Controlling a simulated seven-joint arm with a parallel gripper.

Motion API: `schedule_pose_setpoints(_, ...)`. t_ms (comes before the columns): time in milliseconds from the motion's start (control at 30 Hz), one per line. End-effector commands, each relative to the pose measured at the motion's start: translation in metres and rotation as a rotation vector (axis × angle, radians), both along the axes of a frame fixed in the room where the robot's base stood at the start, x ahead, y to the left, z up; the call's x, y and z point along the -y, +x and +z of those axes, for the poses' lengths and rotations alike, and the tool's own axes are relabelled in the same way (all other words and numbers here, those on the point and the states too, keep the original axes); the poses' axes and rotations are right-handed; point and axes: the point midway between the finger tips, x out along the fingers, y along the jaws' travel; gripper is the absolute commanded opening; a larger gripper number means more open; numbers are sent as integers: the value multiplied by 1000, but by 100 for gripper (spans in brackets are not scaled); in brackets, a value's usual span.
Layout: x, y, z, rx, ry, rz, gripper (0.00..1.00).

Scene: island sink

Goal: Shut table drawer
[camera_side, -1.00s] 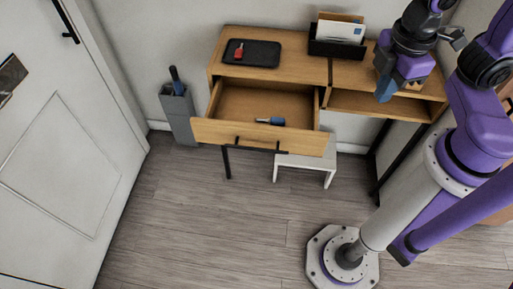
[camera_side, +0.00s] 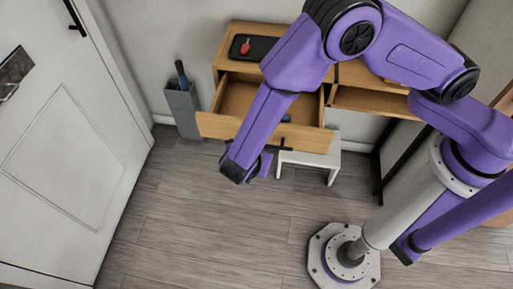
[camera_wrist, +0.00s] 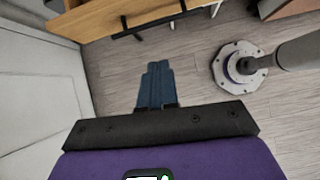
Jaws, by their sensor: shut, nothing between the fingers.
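The table drawer (camera_side: 216,125) is pulled out of the wooden table, and its inside shows in the side view. The drawer front (camera_wrist: 92,20) and its dark handle (camera_wrist: 150,24) show at the top of the wrist view. My gripper (camera_wrist: 157,68) is shut and empty, its blue fingers close together. In the wrist view the fingertips point toward the handle, apart from it in the picture. In the side view my arm covers part of the drawer and hides the fingers. A blue-handled item (camera_side: 286,118) lies in the drawer, partly hidden.
A dark tray (camera_side: 265,47) with a red item (camera_side: 245,46) lies on the tabletop. A grey bin (camera_side: 184,108) stands left of the table, and a white stool (camera_side: 325,160) is below it. The floor in front is clear.

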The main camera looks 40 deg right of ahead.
Motion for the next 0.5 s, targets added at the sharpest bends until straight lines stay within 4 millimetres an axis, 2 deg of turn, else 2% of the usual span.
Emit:
schedule_pose_setpoints(33,-5,-1,-11,-2,-23,31,0)
schedule_pose_setpoints(100,-9,-1,-20,-3,-43,63,0)
schedule_pose_setpoints(233,-13,0,-29,-5,-60,90,0)
schedule_pose_setpoints(367,-8,4,-36,-5,-63,91,0)
schedule_pose_setpoints(500,2,14,-52,-6,-63,89,0)
